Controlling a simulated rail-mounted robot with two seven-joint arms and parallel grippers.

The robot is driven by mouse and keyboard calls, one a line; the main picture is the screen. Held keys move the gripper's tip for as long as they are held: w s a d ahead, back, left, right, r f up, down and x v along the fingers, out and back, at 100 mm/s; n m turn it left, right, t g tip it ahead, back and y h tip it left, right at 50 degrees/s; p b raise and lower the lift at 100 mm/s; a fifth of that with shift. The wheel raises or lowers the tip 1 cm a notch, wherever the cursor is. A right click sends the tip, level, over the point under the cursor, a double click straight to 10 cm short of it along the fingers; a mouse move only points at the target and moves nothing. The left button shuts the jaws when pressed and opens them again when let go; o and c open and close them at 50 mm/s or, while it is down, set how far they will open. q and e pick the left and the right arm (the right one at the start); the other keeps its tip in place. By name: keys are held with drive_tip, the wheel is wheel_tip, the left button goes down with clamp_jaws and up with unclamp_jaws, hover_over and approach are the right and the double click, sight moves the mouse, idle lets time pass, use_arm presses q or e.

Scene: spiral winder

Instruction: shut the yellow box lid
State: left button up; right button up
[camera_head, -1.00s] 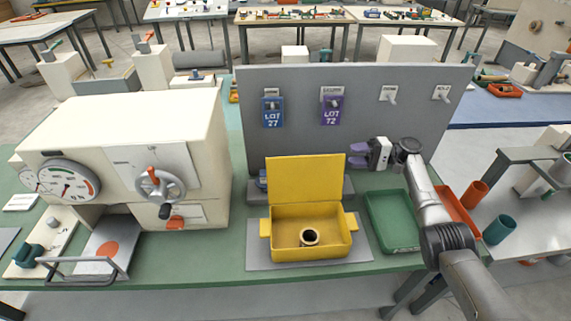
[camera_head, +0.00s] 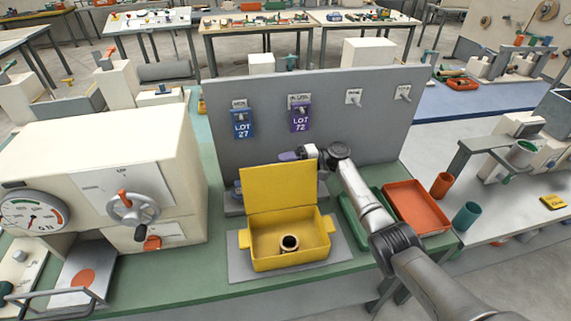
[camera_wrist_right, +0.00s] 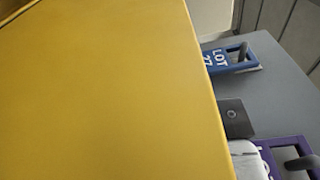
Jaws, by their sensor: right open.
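The yellow box (camera_head: 291,251) sits on a grey plate on the green bench, with a dark ring-shaped part (camera_head: 289,243) inside. Its yellow lid (camera_head: 279,188) stands open, nearly upright, along the back edge. My right gripper (camera_head: 290,156) is open just behind the lid's top edge, towards its right corner. One purple finger shows above the lid; the rest of the fingers is hidden. In the right wrist view the lid (camera_wrist_right: 105,95) fills most of the picture, very close. I cannot tell whether the gripper touches it. My left gripper is not in view.
A grey panel (camera_head: 375,130) stands behind the box, with a blue tag (camera_head: 242,124) and a purple tag (camera_head: 300,118) on it. A cream machine (camera_head: 60,150) stands left. A green tray (camera_head: 352,222) and an orange tray (camera_head: 417,208) lie right, partly under my arm.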

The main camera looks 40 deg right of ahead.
drive_tip(key=shift+w+a, duration=0.1)
drive_tip(key=c, duration=0.5)
drive_tip(key=shift+o, duration=0.2)
